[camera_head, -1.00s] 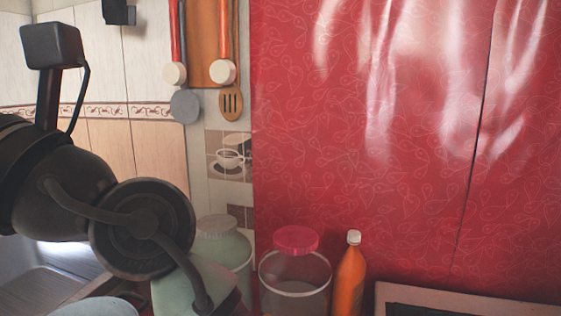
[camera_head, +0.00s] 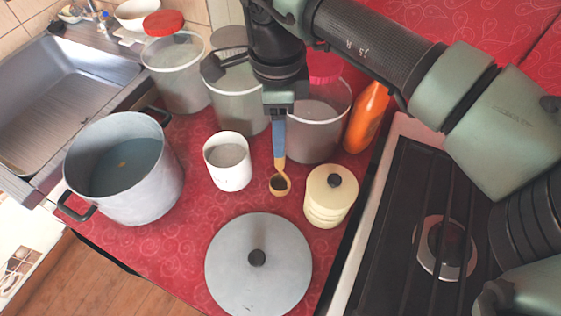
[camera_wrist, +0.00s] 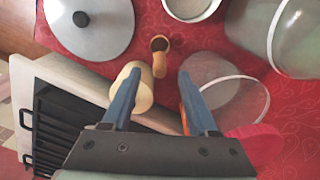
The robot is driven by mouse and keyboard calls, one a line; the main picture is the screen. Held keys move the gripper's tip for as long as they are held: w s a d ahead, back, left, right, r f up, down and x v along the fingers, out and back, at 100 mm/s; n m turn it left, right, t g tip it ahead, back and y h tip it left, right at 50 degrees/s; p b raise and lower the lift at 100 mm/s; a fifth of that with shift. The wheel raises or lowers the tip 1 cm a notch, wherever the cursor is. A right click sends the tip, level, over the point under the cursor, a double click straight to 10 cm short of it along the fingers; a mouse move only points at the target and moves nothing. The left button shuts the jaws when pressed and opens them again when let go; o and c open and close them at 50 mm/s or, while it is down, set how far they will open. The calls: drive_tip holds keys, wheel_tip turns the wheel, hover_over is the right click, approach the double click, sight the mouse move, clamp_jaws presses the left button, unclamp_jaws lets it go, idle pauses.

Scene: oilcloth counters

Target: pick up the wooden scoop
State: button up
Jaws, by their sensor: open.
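The small wooden scoop (camera_head: 280,182), with a round bowl and short handle, lies on the red oilcloth between the white cup and the cream canister. In the wrist view the scoop (camera_wrist: 159,60) lies ahead of the fingertips, lined up with the gap between them, its bowl pointing away. My gripper (camera_head: 279,153) points down over the handle end, with blue fingers. In the wrist view my gripper (camera_wrist: 160,72) is open, with nothing held. I cannot tell how high the fingertips are above the handle.
The white cup (camera_head: 228,163) stands left of the scoop and the cream canister (camera_head: 329,198) close on its right. Clear jars (camera_head: 318,130) and an orange bottle (camera_head: 366,118) stand behind. A large pot (camera_head: 150,180), a lid (camera_head: 235,275) and a stove (camera_head: 400,230) surround the area.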

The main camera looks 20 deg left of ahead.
sight(280, 168)
wheel_tip(280, 168, down, 8)
drive_tip(key=shift+d+f, duration=0.1)
drive_tip(key=shift+d, duration=0.05)
clamp_jaws()
idle(0.5)
